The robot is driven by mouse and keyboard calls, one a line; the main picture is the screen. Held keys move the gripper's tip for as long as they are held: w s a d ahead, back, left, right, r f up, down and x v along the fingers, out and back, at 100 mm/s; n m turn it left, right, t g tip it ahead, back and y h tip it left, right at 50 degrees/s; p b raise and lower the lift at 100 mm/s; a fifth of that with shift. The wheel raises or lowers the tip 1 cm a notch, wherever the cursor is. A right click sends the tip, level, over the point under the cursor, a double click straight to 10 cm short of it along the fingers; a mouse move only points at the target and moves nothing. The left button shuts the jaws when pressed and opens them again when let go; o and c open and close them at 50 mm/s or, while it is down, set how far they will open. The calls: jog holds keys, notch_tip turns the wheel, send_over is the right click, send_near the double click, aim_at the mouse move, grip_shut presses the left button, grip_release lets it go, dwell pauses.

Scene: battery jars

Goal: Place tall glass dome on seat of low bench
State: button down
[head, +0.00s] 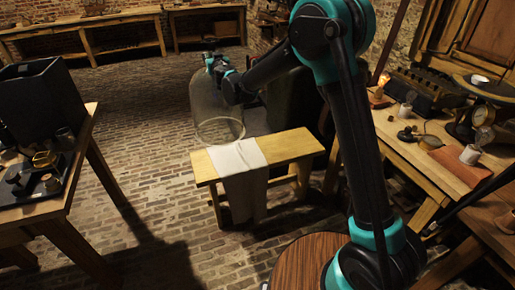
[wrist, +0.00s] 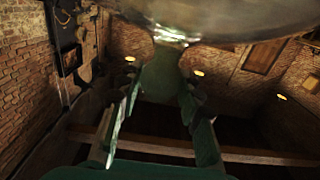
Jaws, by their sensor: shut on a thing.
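The tall glass dome (head: 213,108) is clear and hangs upright, with its open rim downward. My gripper (head: 217,66) is shut on its top. In the wrist view the glass (wrist: 225,18) fills the top edge, and my gripper's fingers (wrist: 162,100) reach toward it; the exact grip is dim there. The low bench (head: 289,146) is pale wood, with a light cloth (head: 241,172) draped over its seat and front. The dome's rim shows just over the back left part of the seat in the head view. I cannot tell whether it is above the seat or behind it.
A table (head: 82,165) with a black box (head: 42,103) and a tray of small cups stands at left. A cluttered workbench (head: 410,150) stands at right. A dark armchair-like shape (head: 290,100) is behind the bench. Brick floor (head: 145,150) lies open between table and bench.

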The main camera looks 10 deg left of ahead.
jog(key=shift+s+a+r, duration=0.1)
jog(key=shift+a, duration=0.2)
notch_tip(320, 180, down, 20)
dwell(0.9)
jog(key=shift+s+f, duration=0.1)
jog(key=shift+f, duration=0.5)
jog(key=c, duration=1.1)
grip_release()
jog(key=shift+f, duration=0.1)
jog(key=shift+c, duration=0.2)
jog(key=shift+o, duration=0.6)
